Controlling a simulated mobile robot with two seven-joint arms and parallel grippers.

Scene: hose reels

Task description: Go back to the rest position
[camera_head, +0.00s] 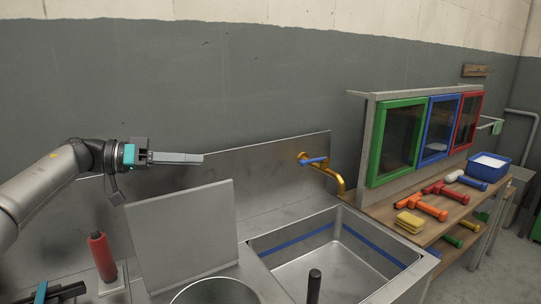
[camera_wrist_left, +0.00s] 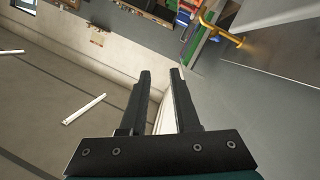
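My left arm comes in from the left in the head view. My left gripper (camera_head: 178,158) is raised in front of the grey wall, above and behind the upright grey panel, with its fingers pointing right. In the left wrist view, the two dark fingers of the left gripper (camera_wrist_left: 161,74) stand apart with a gap between them. Nothing is held in that gap. The gripper touches nothing that I can see. My right gripper does not show clearly in either view.
An upright grey panel (camera_head: 184,236), a red bottle-like thing (camera_head: 102,257) and a metal pot (camera_head: 214,292) stand left of the sink (camera_head: 330,268). Tools and a blue bin (camera_head: 488,168) lie on the wooden bench (camera_head: 388,212).

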